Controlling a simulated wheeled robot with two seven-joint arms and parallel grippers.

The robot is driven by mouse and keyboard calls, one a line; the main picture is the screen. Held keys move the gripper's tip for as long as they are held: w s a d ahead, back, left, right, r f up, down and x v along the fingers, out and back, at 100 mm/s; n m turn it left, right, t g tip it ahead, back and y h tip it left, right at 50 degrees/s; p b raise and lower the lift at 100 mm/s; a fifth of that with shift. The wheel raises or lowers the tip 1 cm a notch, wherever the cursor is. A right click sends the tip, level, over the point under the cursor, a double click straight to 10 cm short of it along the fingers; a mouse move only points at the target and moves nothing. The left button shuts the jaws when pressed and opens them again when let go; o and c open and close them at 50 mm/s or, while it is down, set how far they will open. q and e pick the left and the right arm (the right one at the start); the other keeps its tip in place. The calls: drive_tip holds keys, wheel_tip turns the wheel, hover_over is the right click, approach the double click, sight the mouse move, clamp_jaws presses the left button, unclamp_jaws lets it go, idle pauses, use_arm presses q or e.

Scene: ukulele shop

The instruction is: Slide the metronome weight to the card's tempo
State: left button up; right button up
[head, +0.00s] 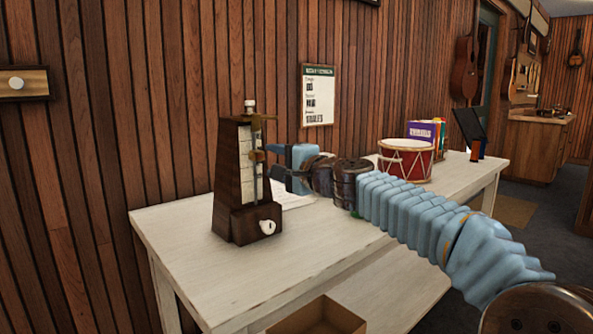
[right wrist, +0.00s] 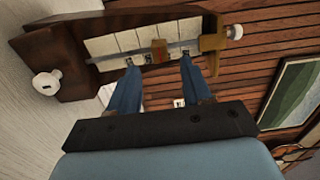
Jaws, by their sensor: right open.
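A dark wooden metronome (head: 233,205) stands upright on the white table, with a pale scale and an upright rod on its face. A small brown weight (head: 257,155) sits on the rod in the upper half. In the right wrist view the metronome lies sideways and the weight (right wrist: 159,50) shows ahead of my fingers. My right gripper (head: 274,161) is open and empty at the metronome's face. Its blue fingertips (right wrist: 158,63) are apart, one to each side of the weight. A card (head: 319,95) with a dark green heading hangs on the wall; its lines are too small to read.
The white table (head: 185,254) has free room in front of the metronome. A white sheet (head: 293,199) lies behind my gripper, partly hidden. A red drum (head: 405,163) and a purple book (head: 422,130) stand further right. An open cardboard box (head: 318,318) is at the bottom edge.

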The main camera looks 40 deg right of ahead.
drive_tip(key=s, duration=0.8)
drive_tip(key=shift+s+d, duration=0.3)
drive_tip(key=shift+s, duration=0.05)
